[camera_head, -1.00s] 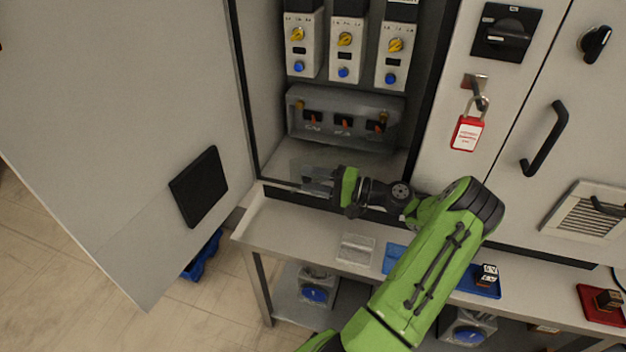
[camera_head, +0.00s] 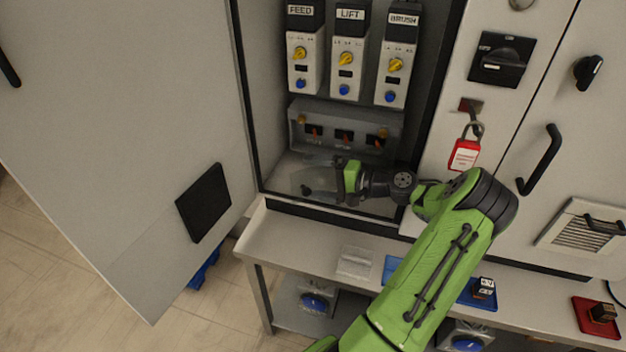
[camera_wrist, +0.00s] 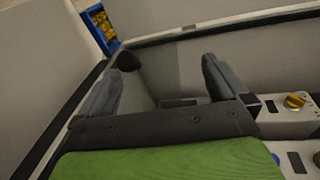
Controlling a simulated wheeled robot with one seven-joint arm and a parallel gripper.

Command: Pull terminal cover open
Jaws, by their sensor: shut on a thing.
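The terminal cover (camera_head: 298,173) is a clear sheet, hard to make out, sloping out at the cabinet's lower front, below the terminal block (camera_head: 344,130). A dark knob (camera_head: 306,190) shows at its near edge. My gripper (camera_head: 322,182) reaches in from the right, low in the cabinet opening, and is shut on the cover. In the wrist view my gripper (camera_wrist: 162,75) has its fingers apart, with the clear cover (camera_wrist: 150,90) faintly seen between them and the knob (camera_wrist: 128,62) by the left finger. The exact grip is hard to see.
The cabinet door (camera_head: 120,130) stands open at the left. Labelled modules (camera_head: 346,60) with yellow and blue knobs are above the terminals. A red padlock (camera_head: 464,155) hangs at the right. Below is a bench (camera_head: 285,235) with a blue tray (camera_head: 395,268) and red tray (camera_head: 590,320).

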